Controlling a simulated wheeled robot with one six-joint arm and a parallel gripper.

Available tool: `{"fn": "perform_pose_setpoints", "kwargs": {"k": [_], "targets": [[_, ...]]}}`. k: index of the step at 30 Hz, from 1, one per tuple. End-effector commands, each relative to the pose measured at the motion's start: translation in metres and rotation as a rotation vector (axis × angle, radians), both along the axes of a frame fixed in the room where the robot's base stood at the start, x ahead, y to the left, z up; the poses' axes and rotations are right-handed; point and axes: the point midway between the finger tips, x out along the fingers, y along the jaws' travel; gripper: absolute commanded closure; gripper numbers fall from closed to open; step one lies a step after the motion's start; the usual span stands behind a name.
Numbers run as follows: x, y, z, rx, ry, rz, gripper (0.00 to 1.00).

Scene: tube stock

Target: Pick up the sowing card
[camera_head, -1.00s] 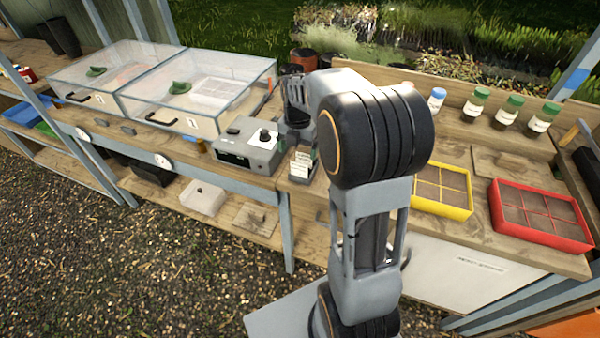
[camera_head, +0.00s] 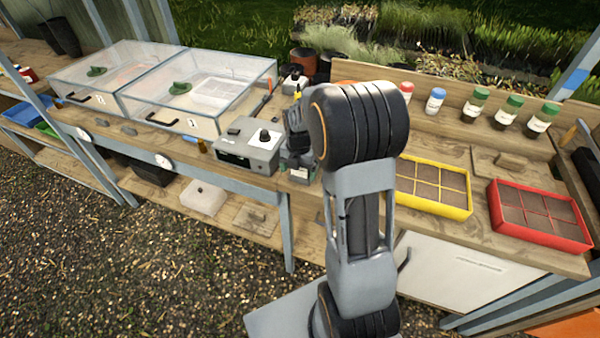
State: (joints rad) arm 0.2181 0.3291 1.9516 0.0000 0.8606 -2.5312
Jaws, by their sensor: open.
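The sowing card (camera_head: 299,173) shows as a small pale patch on the bench, just right of a grey control box. Most of it is hidden by my gripper. My gripper (camera_head: 298,160) points down right over the card, with its fingers small and partly dark in the head view. It is open. I cannot tell whether the fingers touch the card or stand around it.
The grey control box (camera_head: 248,146) with a black knob stands close left of my gripper. Clear-lidded propagators (camera_head: 200,88) stand farther left. A yellow tray (camera_head: 432,204), a red tray (camera_head: 540,234) and several capped jars (camera_head: 506,112) are on the right.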

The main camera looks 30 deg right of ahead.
Motion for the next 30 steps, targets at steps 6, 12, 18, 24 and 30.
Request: {"fn": "perform_pose_setpoints", "kwargs": {"k": [6,12,18,24,30], "targets": [[0.0,0.0,0.0001,0.0,0.0,0.0,0.24],[0.0,0.0,0.0002,0.0,0.0,0.0,0.43],[0.0,0.0001,0.0003,0.0,0.0,0.0,0.63],[0.0,0.0001,0.0003,0.0,0.0,0.0,0.65],[0.0005,0.0001,0.0062,-0.001,-0.002,0.0,0.65]]}}
